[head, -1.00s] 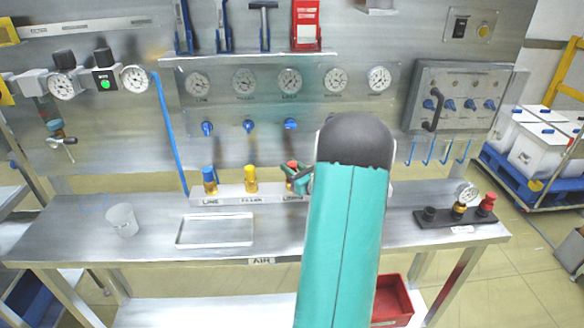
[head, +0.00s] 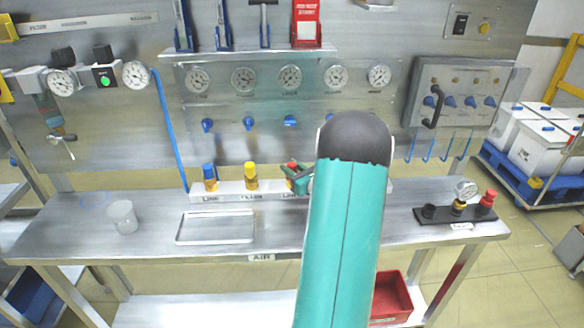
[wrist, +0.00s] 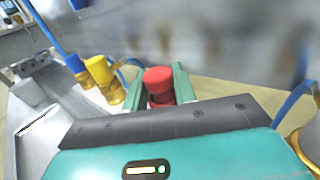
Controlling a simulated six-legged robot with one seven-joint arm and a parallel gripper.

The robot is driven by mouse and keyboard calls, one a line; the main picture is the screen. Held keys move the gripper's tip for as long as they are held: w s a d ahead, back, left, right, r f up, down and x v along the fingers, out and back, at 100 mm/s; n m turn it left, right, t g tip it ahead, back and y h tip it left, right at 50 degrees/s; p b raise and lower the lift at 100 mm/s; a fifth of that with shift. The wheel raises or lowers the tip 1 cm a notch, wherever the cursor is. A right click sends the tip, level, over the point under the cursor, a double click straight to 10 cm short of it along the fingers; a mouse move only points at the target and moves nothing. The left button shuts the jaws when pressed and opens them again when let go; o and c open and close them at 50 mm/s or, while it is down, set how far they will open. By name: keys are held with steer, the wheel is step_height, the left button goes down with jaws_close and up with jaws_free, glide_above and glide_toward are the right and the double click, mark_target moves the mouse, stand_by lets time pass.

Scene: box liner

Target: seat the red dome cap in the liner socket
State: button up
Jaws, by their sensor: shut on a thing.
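The red dome cap (wrist: 158,80) is between the two green fingers of my gripper (wrist: 160,90) in the wrist view, which is shut on it. In the head view the red cap (head: 292,166) shows at the third place of the white labelled strip (head: 231,196), with my gripper (head: 299,181) around it. The socket under the cap is hidden by my fingers and arm, so I cannot tell whether the cap touches it or sits inside it. A blue cap (head: 209,171) and a yellow cap (head: 250,169) stand on brass fittings to its left.
A shallow tray (head: 216,242) and a clear cup (head: 123,217) are on the bench's left side. A black holder (head: 447,222) with a gauge and a red knob is at the right. The gauge panel rises close behind the strip. Bare bench lies between.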

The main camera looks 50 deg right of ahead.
steer(key=o, duration=1)
steer(key=shift+f, duration=0.1)
steer(key=v, duration=1.4)
steer(key=shift+w, duration=0.1)
